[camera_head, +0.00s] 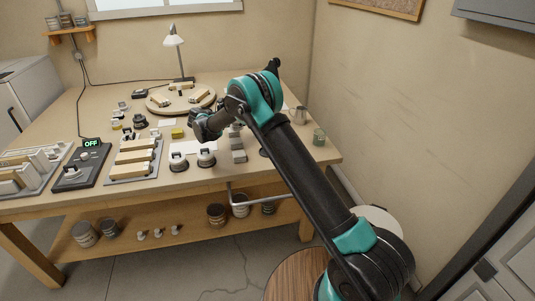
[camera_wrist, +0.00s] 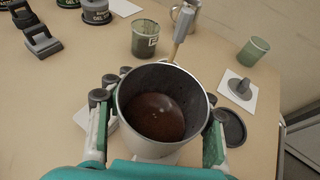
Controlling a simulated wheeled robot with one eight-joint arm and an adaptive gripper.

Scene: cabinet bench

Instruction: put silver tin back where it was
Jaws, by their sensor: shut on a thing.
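The silver tin (camera_wrist: 204,104) is a round, open, grey metal can with dark brown contents, seen from above in the wrist view. My gripper (camera_wrist: 158,112) is shut on it, with one green-and-grey finger on each side of its wall. The tin looks upright; whether its base touches the bench cannot be told. In the head view, my arm hides the fingers and the tin.
A wooden-handled tool (camera_wrist: 179,38) rises at the tin's far rim. A dark glass jar (camera_wrist: 145,41), a metal mug (camera_wrist: 180,20) and a green glass (camera_wrist: 253,52) stand beyond. A black disc (camera_wrist: 231,127) lies close right. Bare bench (camera_wrist: 60,80) shows at left.

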